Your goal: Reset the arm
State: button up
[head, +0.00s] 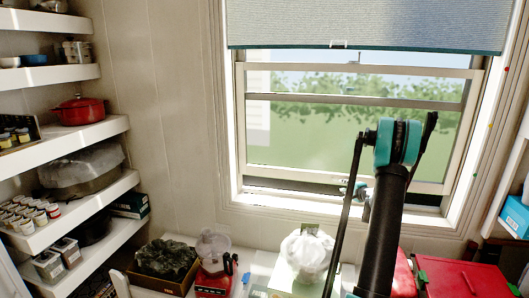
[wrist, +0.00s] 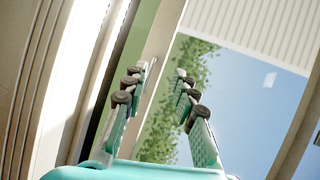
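My arm rises at the right of the head view, its dark link and teal joint standing in front of the window (head: 355,120). My gripper shows in the wrist view (wrist: 160,82) with its two teal fingers and dark pads spread apart. It is open, and nothing is between the fingers. In the head view the gripper is mostly hidden behind my arm; only small teal and grey bits show beside the link. The wrist view looks past the fingers at the window frame, greenery and sky.
White shelves on the left hold a red pot (head: 78,110), jars and tins. Below the window, a counter holds a box of dark greens (head: 165,262), a red appliance (head: 215,280), a white bagged item (head: 307,252) and a red box (head: 462,279). A blind (head: 365,22) covers the window top.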

jog(key=s+a+r+n+g+y, duration=0.1)
jog(key=s+a+r+n+g, duration=0.25)
jog(key=s+a, duration=0.75)
jog(key=s+a+r+n+g, duration=0.25)
jog(key=s+a+n, duration=0.25)
jog(key=s+a, duration=0.55)
jog(key=s+a+f+n+g+h, duration=0.1)
jog(key=s+f+n, duration=0.1)
jog(key=s, duration=0.7)
jog(key=s+a+f+n+g+h, duration=0.1)
jog(key=s+f+n+g, duration=0.1)
jog(key=s, duration=0.8)
jog(key=s+a+f+n+g+h, duration=0.1)
jog(key=s+f+n, duration=0.2)
jog(key=s, duration=0.7)
jog(key=shift+a+h, duration=0.25)
jog(key=shift+h, duration=0.15)
jog(key=shift+f, duration=0.1)
